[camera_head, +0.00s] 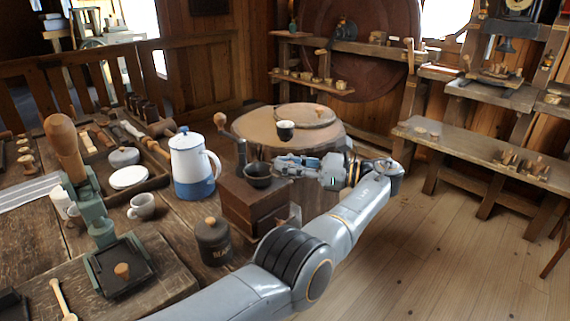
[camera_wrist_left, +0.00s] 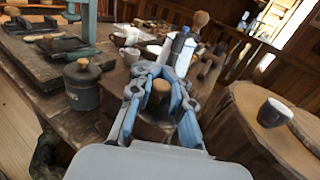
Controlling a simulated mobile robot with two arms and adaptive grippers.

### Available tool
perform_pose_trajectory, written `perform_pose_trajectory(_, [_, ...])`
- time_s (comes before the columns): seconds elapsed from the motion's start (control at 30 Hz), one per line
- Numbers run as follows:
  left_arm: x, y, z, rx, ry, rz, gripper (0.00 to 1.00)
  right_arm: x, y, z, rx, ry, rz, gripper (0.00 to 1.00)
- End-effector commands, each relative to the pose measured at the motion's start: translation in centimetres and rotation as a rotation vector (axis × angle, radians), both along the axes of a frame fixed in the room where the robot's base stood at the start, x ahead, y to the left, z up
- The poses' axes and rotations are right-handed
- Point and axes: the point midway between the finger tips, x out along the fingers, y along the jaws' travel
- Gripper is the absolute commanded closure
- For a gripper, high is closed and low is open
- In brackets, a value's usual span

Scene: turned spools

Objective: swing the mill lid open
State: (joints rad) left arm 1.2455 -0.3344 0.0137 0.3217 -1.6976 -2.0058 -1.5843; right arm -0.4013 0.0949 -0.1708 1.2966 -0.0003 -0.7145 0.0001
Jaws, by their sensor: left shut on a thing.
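The mill is a brown wooden box (camera_head: 252,205) on the front right of the table, with a crank (camera_head: 240,150) standing on top. A dark, rounded bowl-like lid (camera_head: 258,176) sits at its top. My left gripper (camera_head: 276,165) reaches in from the right, with its fingertips at the lid's right edge. It is shut on the lid, though the fingers partly hide the contact. In the left wrist view the fingers (camera_wrist_left: 166,72) close in beyond a round wooden knob (camera_wrist_left: 160,92), with the mill's box below. My right gripper is in neither view.
A white and blue pot (camera_head: 193,165) stands behind the mill. A dark lidded canister (camera_head: 213,242) stands in front of it. A round wooden stand (camera_head: 330,135) with a dark cup (camera_head: 285,131) is close behind my arm. The floor at right is clear.

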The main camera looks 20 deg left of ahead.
Motion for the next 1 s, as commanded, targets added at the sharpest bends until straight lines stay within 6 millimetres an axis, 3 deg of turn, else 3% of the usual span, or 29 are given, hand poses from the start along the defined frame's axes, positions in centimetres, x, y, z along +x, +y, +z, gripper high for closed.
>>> perform_pose_trajectory(0.07, [-0.3, -0.5, -0.8, -0.011, 0.015, 0.002, 1.00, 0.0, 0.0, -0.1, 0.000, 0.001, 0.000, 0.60])
perform_pose_trajectory(0.1, [-0.3, -0.5, -0.8, -0.011, 0.015, 0.002, 0.82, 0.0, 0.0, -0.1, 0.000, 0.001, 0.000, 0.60])
perform_pose_trajectory(0.23, [-0.2, -0.4, -0.6, -0.008, 0.011, 0.002, 0.59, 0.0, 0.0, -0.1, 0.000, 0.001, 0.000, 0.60])
perform_pose_trajectory(0.63, [-0.1, -0.2, 0.6, -0.004, 0.001, 0.002, 0.59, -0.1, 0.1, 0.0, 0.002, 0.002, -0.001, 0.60])
perform_pose_trajectory(1.0, [-0.1, -0.5, 7.3, -0.005, 0.002, 0.000, 0.59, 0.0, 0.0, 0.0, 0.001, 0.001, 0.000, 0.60])
